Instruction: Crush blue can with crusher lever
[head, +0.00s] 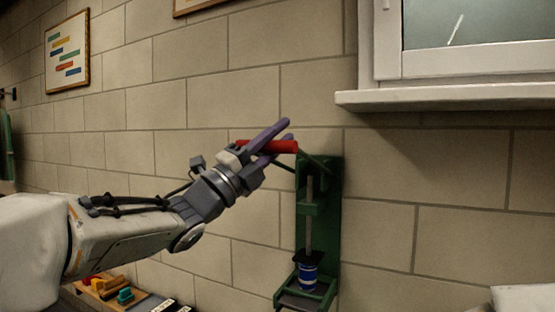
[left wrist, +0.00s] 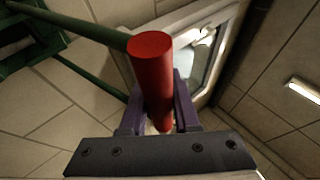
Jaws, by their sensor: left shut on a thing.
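The green can crusher (head: 334,210) is fixed upright on the block wall. Its lever has a red handle (head: 284,146), which also shows in the left wrist view (left wrist: 154,85). My left gripper (head: 275,140) has purple fingers and is shut on the red handle, near the top of the crusher. The blue can (head: 308,277) stands upright at the bottom of the crusher, under the dark press plate (head: 307,257). The plate sits at the can's top; I cannot tell whether they touch. My right gripper is not in view.
A window with a white sill (head: 440,98) is on the wall at the upper right. A wooden tray (head: 104,287) with colored items lies at the lower left, below my left arm. A framed picture (head: 67,50) hangs at the upper left.

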